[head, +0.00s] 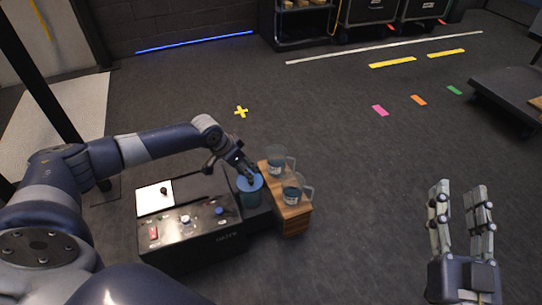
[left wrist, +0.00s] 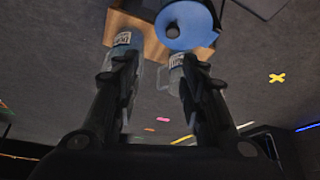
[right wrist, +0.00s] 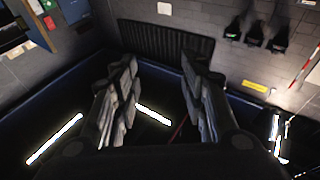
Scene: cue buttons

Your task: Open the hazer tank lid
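The hazer (head: 190,245) is a black box on the floor with a control panel on top. Its tank (head: 251,197) stands at its right end and has a blue lid (head: 250,183). In the left wrist view the round blue lid (left wrist: 205,30), with a dark round spot in its middle, shows just beyond the fingertips. My left gripper (head: 243,168) is right above the lid, and its fingers (left wrist: 155,62) are apart with nothing between them. Whether a fingertip touches the lid I cannot tell. My right gripper (head: 460,192) is open and empty, raised at the right.
A dark platform (head: 505,98) stands at the far right. Wheeled cases (head: 368,12) stand at the back. The floor between is open.

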